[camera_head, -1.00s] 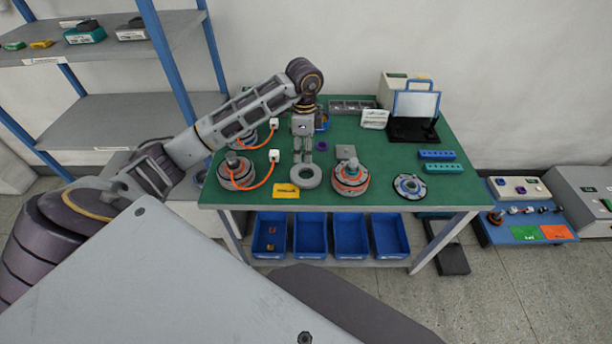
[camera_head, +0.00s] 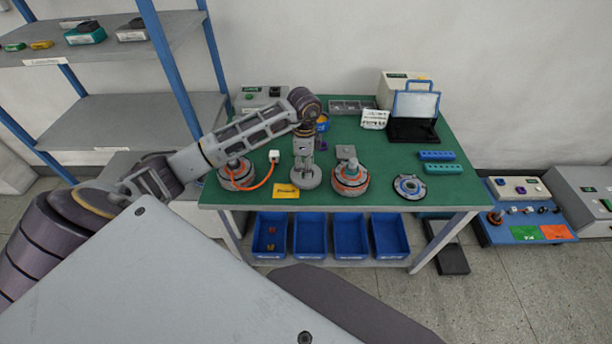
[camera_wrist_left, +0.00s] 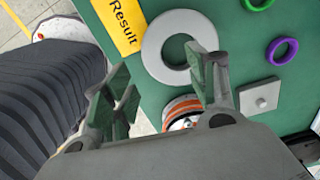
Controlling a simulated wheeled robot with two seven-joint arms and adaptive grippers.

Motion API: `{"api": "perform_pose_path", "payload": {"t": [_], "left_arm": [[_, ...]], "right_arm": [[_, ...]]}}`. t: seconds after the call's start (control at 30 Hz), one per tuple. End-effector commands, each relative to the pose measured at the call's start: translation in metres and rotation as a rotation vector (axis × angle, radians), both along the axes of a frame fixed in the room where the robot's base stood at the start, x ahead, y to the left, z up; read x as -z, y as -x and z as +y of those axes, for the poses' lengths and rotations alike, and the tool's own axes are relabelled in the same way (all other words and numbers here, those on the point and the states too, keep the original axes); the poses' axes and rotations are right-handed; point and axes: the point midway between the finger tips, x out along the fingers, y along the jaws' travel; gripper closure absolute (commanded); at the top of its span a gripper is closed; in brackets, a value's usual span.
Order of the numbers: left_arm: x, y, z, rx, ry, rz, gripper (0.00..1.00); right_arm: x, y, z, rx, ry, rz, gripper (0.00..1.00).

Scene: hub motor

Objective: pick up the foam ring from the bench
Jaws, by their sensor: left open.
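The foam ring (camera_head: 313,184) is a pale grey ring lying flat near the front edge of the green bench (camera_head: 400,155). In the left wrist view the ring (camera_wrist_left: 153,45) shows just ahead of the fingers, its hole empty. My left gripper (camera_head: 304,164) points down over the ring and hides its back part. In the wrist view the left gripper (camera_wrist_left: 160,72) is open with nothing between its fingers. One finger overlaps the ring's edge in the picture; I cannot tell if they touch. My right gripper is not in view.
A yellow card (camera_head: 286,191) lies left of the ring. A hub motor (camera_head: 350,180) and a square block (camera_head: 346,152) are to its right. Another motor with an orange cable (camera_head: 236,175) is further left. The wrist view shows a purple ring (camera_wrist_left: 282,50) and a green ring (camera_wrist_left: 258,3).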

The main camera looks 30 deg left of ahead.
Motion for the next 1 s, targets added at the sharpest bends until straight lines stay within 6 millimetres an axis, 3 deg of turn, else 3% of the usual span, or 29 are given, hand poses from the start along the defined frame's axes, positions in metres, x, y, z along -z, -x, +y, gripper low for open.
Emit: {"api": "perform_pose_path", "payload": {"t": [0.2,0.67,1.0], "left_arm": [[0.014,0.001,0.0,0.001,0.0,-0.001,0.43],[0.019,0.002,-0.001,0.001,0.0,0.001,0.43],[0.053,0.006,-0.005,0.0,0.001,0.002,0.43]], "right_arm": [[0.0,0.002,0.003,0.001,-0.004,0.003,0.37],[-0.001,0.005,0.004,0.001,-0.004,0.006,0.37],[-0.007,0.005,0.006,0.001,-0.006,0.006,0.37]]}}
